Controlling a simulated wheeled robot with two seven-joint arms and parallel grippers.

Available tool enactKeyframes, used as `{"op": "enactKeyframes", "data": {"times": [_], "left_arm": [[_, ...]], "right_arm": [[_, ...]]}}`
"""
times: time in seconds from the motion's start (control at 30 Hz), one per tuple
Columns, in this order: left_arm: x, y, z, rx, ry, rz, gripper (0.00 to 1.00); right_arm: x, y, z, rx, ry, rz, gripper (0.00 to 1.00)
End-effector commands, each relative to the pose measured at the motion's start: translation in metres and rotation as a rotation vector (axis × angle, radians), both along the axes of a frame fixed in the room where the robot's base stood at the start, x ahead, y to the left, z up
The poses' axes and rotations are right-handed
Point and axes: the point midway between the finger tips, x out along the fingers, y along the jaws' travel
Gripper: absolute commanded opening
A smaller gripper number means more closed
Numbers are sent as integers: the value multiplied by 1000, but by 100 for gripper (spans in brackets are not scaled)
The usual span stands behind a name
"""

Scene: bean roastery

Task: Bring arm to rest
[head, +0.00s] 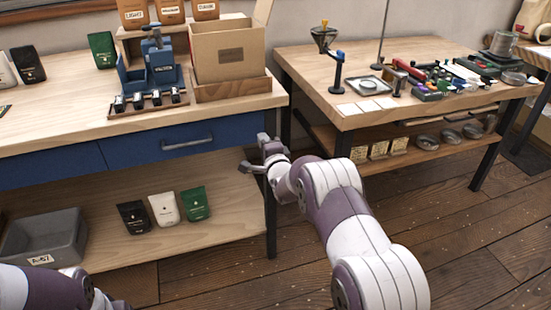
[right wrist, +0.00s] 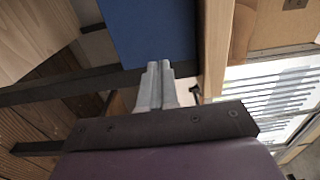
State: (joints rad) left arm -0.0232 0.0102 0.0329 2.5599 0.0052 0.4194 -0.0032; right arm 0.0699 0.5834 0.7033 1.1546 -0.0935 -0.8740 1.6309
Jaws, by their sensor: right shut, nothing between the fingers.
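My right arm reaches forward from the lower right in the head view. My right gripper (head: 264,140) is in front of the right end of the bench's blue drawer front, near the dark bench leg. In the right wrist view its two grey fingers (right wrist: 155,68) lie together, shut with nothing between them. The blue drawer panel (right wrist: 150,30) and the wooden bench edge (right wrist: 216,50) show beyond the fingertips. Of my left arm only a purple and grey part shows at the lower left of the head view; its gripper is not in view.
The left bench (head: 60,120) carries a blue device (head: 163,68), a cardboard box (head: 228,52) and coffee bags. Its lower shelf holds a grey bin (head: 42,238) and three bags. A right table (head: 330,100) holds many small items. Open wooden floor (head: 440,220) lies between and ahead.

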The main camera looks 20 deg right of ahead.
Motion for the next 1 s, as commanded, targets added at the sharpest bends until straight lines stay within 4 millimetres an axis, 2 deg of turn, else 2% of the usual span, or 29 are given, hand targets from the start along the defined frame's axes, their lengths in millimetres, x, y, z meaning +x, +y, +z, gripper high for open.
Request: {"op": "enactKeyframes", "data": {"times": [0.1, 0.3, 0.43, 0.57, 0.63, 0.67, 0.7, 0.77, 0.8, 0.83, 0.9, 1.0], "left_arm": [[0, 0, 8, 0, 1, 0, 36], [0, 0, 15, 0, 1, 0, 36], [0, 0, 17, 0, 1, 0, 36], [0, 0, 16, 0, 1, 0, 36], [0, 0, 16, 0, 1, 0, 36], [0, 0, 16, 0, 1, 0, 36], [0, 0, 16, 0, 1, 0, 36], [0, 0, 16, 0, 1, 0, 36], [0, 0, 16, 0, 1, 0, 36], [0, 0, 16, 0, 1, 0, 36], [0, 0, 16, 0, 1, 0, 36], [0, 0, 16, 0, 1, 0, 36]], "right_arm": [[-25, 0, 1, 0, 6, 0, 0], [-62, 0, -1, 0, 6, 0, 0], [-74, 0, -3, 0, 6, 0, 0], [-76, 0, -3, -19, 6, 0, 0], [-76, -1, -13, -114, 52, 1, 0], [-78, -1, -25, -182, 105, 3, 0], [-86, -2, -48, -279, 206, 16, 0], [-109, -3, -86, -463, 407, 70, 0], [-135, -3, -105, -613, 566, 149, 0], [-157, -1, -115, -722, 678, 229, 0], [-212, 4, -124, -921, 878, 436, 0], [-284, 13, -118, -1092, 1047, 721, 0]]}}
